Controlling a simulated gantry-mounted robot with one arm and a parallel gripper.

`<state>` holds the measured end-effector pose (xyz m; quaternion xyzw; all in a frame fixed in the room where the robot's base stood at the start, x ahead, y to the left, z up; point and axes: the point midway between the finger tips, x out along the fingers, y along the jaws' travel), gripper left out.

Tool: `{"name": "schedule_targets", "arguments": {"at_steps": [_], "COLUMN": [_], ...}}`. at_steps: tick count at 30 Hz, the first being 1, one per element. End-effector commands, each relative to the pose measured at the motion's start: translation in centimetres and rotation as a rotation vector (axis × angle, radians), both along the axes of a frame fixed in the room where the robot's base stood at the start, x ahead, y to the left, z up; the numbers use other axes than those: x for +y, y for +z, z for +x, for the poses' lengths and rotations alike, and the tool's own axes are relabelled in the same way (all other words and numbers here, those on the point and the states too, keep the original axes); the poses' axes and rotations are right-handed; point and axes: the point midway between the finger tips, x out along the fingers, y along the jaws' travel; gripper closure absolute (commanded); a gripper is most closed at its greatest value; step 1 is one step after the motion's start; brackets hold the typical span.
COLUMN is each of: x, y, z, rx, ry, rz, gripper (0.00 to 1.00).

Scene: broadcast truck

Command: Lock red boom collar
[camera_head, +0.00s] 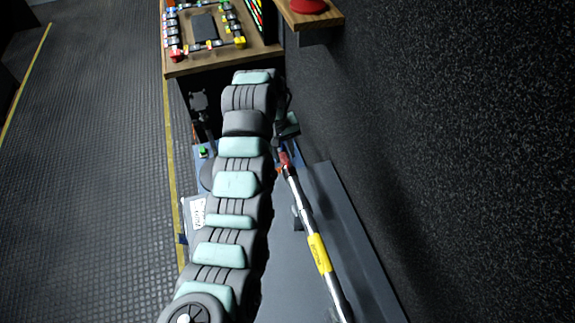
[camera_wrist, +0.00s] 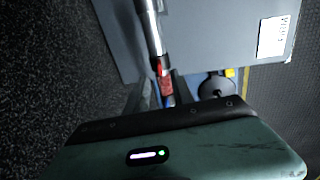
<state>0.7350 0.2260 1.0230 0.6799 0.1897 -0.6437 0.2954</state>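The red boom collar (camera_head: 284,160) sits near the far end of a silver boom pole (camera_head: 306,215) with a yellow label. In the wrist view the collar (camera_wrist: 165,82) is a small red band at the end of the pole (camera_wrist: 150,30). My gripper (camera_wrist: 163,95) is at the collar, with grey finger-like strips on either side of it. I cannot tell whether they touch it. The dark wrist housing hides the lower part of the fingers. In the head view my arm mostly hides the gripper beside the collar.
A grey bench surface (camera_head: 341,225) lies under the pole, against a dark textured wall (camera_head: 470,130) on the right. A wooden console (camera_head: 225,62) with buttons stands at the far end. A wooden shelf (camera_head: 318,18) with a red button juts from the wall. The ribbed floor at left is clear.

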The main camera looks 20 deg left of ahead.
Motion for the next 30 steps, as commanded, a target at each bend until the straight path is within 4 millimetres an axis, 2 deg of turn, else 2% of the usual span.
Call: {"name": "schedule_targets", "arguments": {"at_steps": [6,12,24,30], "x": [-0.5,-0.8,-0.9,-0.9], "y": [-4.1,-6.2,-6.9,-6.9], "z": [0.3,0.6,0.8,0.8], "rx": [0.002,0.0,-0.004,-0.004], "ry": [-0.001,-0.002,-0.001,-0.001], "rz": [0.0,0.0,0.0,0.0], "gripper": [0.71,0.71,0.71,0.86]}}
